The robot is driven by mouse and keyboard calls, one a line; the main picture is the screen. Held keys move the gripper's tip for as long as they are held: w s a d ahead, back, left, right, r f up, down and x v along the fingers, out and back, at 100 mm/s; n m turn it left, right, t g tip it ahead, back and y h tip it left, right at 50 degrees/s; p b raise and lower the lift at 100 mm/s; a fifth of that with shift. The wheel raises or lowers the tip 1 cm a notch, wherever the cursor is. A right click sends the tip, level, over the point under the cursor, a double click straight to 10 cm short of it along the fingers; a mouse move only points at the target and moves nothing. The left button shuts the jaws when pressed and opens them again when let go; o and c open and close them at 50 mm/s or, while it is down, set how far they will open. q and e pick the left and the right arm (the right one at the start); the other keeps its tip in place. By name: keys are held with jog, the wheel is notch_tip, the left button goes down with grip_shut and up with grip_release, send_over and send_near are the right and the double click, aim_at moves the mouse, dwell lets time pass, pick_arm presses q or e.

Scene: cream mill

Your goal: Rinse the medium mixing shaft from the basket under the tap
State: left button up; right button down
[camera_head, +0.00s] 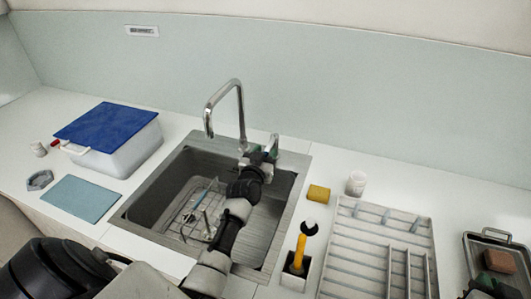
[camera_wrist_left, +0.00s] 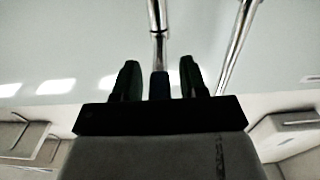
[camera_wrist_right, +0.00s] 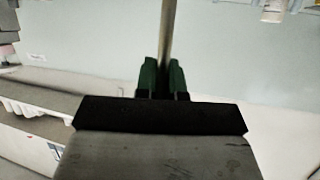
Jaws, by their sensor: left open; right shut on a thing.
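The chrome tap (camera_head: 228,95) arches over the left part of the grey sink (camera_head: 140,195). My left gripper (camera_head: 266,152) is at the tap's lever (camera_head: 274,140); in the left wrist view its open fingers (camera_wrist_left: 159,68) stand on either side of a chrome stem with a dark blue lower part. The wire basket (camera_head: 186,220) sits in the sink, with a thin rod standing in it, partly hidden by my arm. In the right wrist view, my right gripper (camera_wrist_right: 163,65) is shut on a slim metal shaft (camera_wrist_right: 168,30); its size and far end are out of view. No water stream is visible.
A white box with a blue lid (camera_head: 100,122) and a light blue mat (camera_head: 78,200) are left of the sink. Right of it are a yellow sponge (camera_head: 318,192), a yellow-handled tool (camera_head: 301,250) in a holder, a slatted rack (camera_head: 375,245) and a metal tray (camera_head: 478,252).

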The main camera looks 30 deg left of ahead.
pick_arm(q)
jog(key=shift+w, duration=0.1)
jog(key=shift+c, duration=0.4)
grip_shut()
pick_arm(e)
jog(key=shift+r, duration=0.15)
pick_arm(q)
jog(key=y+p, duration=0.1)
jog(key=d+n+y+p, duration=0.1)
jog(key=p, duration=0.1)
jog(key=shift+w+r+g, duration=0.15)
jog(key=shift+r+g, duration=0.1)
jog(key=shift+g, duration=0.05)
jog(key=shift+w+d+f+n+y, duration=0.2)
jog(key=shift+d+n+y, duration=0.15)
jog(key=shift+n+y, duration=0.15)
jog(key=shift+s+a, duration=0.1)
pick_arm(e)
jog(key=r, duration=0.1)
jog(key=d+r, duration=0.1)
jog(key=r, duration=0.1)
jog(key=shift+w+d, duration=0.25)
jog(key=shift+d, duration=0.05)
